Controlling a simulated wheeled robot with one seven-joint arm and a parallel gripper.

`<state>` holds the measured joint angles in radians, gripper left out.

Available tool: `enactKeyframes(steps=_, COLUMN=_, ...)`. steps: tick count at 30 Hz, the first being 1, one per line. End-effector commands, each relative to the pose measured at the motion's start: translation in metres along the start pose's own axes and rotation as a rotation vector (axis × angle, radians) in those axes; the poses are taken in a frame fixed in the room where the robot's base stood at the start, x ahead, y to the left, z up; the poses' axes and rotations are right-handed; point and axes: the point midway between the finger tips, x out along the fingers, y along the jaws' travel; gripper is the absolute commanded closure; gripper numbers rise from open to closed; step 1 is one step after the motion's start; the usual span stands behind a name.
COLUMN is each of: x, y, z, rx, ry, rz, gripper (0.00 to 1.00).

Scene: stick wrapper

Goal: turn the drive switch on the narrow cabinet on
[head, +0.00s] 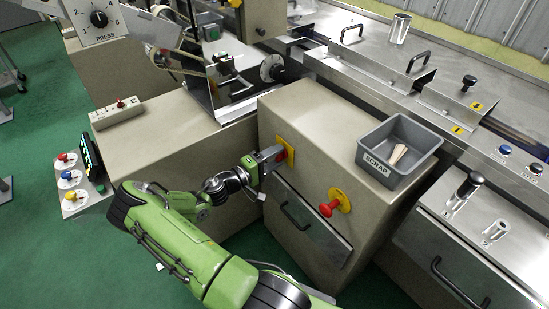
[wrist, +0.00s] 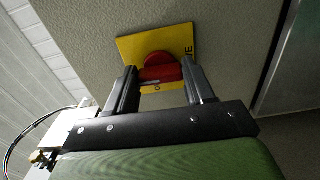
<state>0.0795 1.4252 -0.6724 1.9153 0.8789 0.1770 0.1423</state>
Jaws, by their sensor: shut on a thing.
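The drive switch is a red knob (wrist: 160,72) on a yellow plate (wrist: 185,38) with dark lettering, partly covered, on the cabinet's front. In the head view the yellow plate (head: 289,150) shows at the upper left of the narrow cabinet's (head: 310,125) front, and my gripper hides most of the knob. My gripper (head: 270,156) reaches it from the left. In the wrist view the two fingers of my gripper (wrist: 159,74) stand either side of the red knob and are shut on it. The lettering at the knob's setting is too covered to read.
A red mushroom button (head: 328,208) on a yellow disc sits lower right on the same front. A drawer handle (head: 294,216) lies below my gripper. A grey scrap bin (head: 418,146) stands on top. Green floor (head: 40,130) is free at the left.

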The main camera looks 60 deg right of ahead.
Motion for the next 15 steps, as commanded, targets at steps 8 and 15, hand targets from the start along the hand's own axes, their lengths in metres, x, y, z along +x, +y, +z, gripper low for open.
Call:
enactKeyframes(steps=8, x=-0.0006, y=-0.0018, z=0.0001, rx=0.001, ry=0.000, rz=-0.005, gripper=0.41)
enactKeyframes(steps=15, x=-0.0003, y=-0.0009, z=0.0001, rx=0.000, ry=0.000, rz=-0.002, gripper=0.21)
